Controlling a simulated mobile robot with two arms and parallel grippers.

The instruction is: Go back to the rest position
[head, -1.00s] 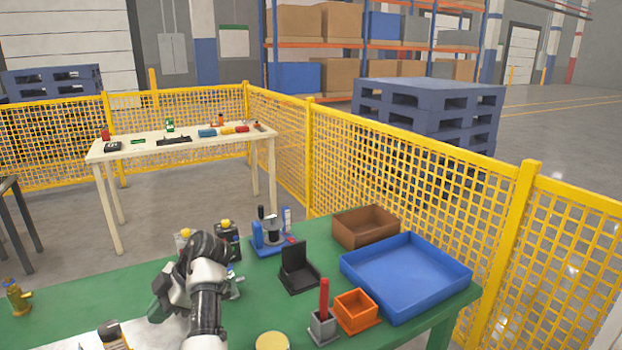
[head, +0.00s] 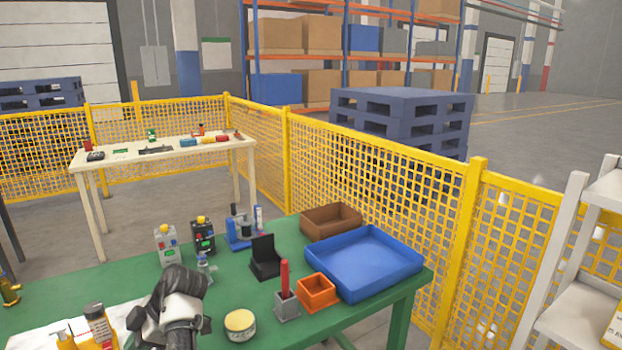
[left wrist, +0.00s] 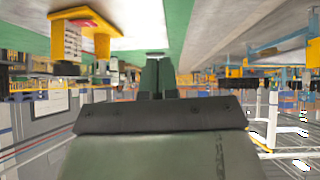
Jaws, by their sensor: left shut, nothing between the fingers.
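My left arm comes in at the bottom of the head view, over the front part of the green table (head: 250,285). My left gripper shows in the left wrist view (left wrist: 157,64) with its dark fingers together and nothing between them. In the head view it is partly hidden by my own wrist. My right gripper is in neither current view.
Farther right are a black stand (head: 265,262), an orange bin (head: 317,292), a blue tray (head: 365,262) and a brown bin (head: 331,219). A white shelf (head: 570,320) stands at the right.

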